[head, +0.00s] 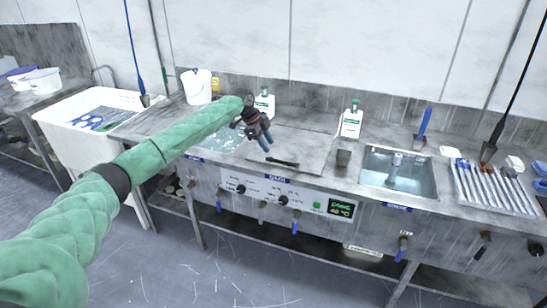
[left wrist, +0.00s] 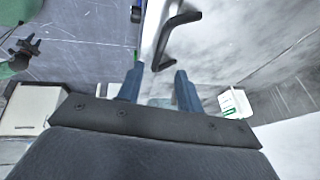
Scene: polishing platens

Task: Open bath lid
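The bath lid (head: 308,147) is a flat grey steel plate lying on the counter, with a black bar handle (head: 282,162) near its front edge. My left gripper (head: 267,141) is above the lid's left part, up and left of the handle, with blue fingers pointing down. In the left wrist view the two fingers (left wrist: 159,70) are apart, and the black handle (left wrist: 172,28) shows just beyond their tips, not clearly between them. A green sleeve with a dark gripper (left wrist: 25,46), likely my right one, shows at the left edge there, too small to read.
An open water bath (head: 222,142) lies left of the lid. A metal cup (head: 343,157), a sink (head: 398,178) and a rack of tools (head: 490,188) are to the right. White bottles (head: 352,122) and a white bucket (head: 197,87) stand behind. The front panel has knobs and a display.

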